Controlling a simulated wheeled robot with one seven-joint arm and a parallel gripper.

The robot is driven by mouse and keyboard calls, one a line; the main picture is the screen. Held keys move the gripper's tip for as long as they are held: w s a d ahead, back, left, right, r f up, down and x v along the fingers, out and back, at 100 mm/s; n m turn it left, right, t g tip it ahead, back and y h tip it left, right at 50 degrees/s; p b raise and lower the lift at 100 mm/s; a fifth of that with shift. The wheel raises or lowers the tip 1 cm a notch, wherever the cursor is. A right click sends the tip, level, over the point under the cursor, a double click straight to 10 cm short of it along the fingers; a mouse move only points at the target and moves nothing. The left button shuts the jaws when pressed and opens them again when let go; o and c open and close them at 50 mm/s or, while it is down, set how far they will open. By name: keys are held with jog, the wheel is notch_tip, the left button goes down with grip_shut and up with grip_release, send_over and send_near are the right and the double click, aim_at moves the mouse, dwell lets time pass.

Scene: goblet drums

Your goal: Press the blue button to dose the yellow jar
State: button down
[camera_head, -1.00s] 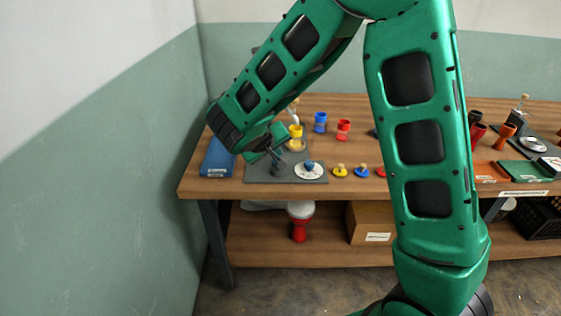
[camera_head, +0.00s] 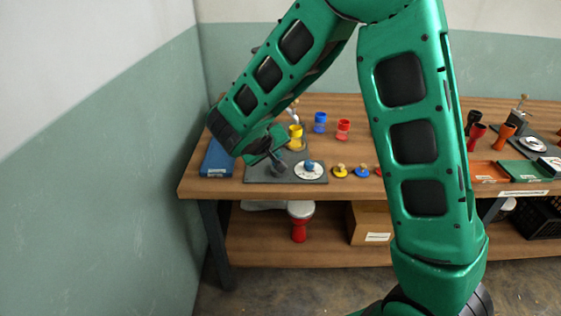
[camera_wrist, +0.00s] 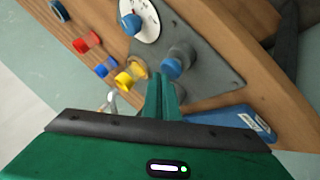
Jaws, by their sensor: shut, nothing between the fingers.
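The yellow jar (camera_head: 296,131) stands on a round plate at the back of the grey board (camera_head: 255,175); it also shows in the wrist view (camera_wrist: 131,76). In the wrist view a grey cylinder with a blue cap (camera_wrist: 171,69), which looks like the blue button, stands on the board (camera_wrist: 205,60). My gripper (camera_wrist: 163,82) is shut and empty, its fingertips appearing right beside the blue cap. I cannot tell whether they touch it. In the head view my gripper (camera_head: 275,152) is partly hidden by my wrist, over the board's left part.
A white dial with a blue knob (camera_head: 309,167) is at the board's right. A blue case (camera_head: 216,160) lies at the left. Blue (camera_head: 320,122) and red (camera_head: 343,130) jars stand behind; small yellow and blue knobbed discs (camera_head: 340,171) lie right of the board.

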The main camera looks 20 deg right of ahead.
jog(key=shift+f, duration=0.95)
dwell(0.8)
jog(key=shift+r, duration=1.45)
jog(key=shift+r, duration=2.55)
jog(key=shift+d, duration=0.1)
